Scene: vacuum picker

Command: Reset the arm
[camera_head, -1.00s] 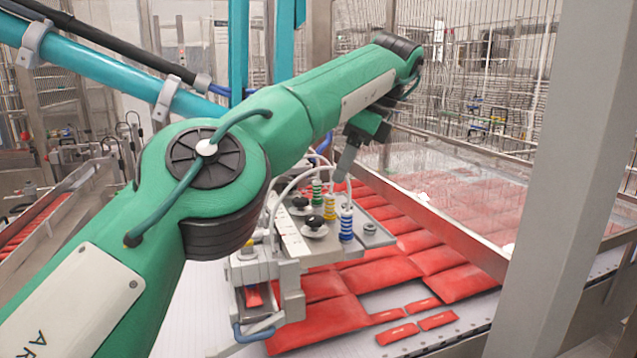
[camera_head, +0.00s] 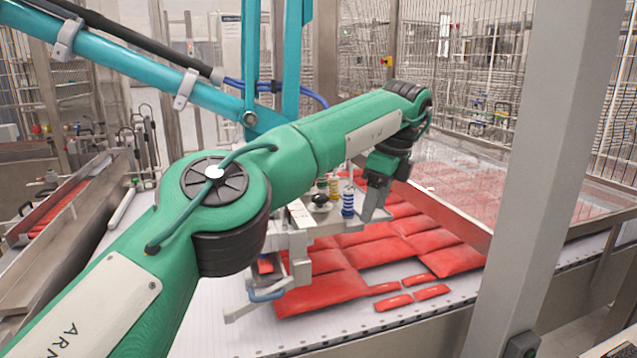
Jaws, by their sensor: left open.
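My left arm is green and reaches from the lower left across the picture. My left gripper (camera_head: 376,211) points down at its far end, open and seemingly empty. It hangs just right of the blue spring cup (camera_head: 348,203) of the grey vacuum picker head (camera_head: 301,243). I cannot tell whether it touches the head. My forearm and wrist hide much of the head. Red packs (camera_head: 318,294) lie under and beyond the head on the white belt (camera_head: 225,335). My right gripper is not in view.
A grey post (camera_head: 532,180) stands upright on the right. A teal linkage (camera_head: 110,62) with a black hose runs behind my arm at upper left. A clear panel (camera_head: 470,185) and wire fence stand behind the packs. A side chute (camera_head: 45,215) is at left.

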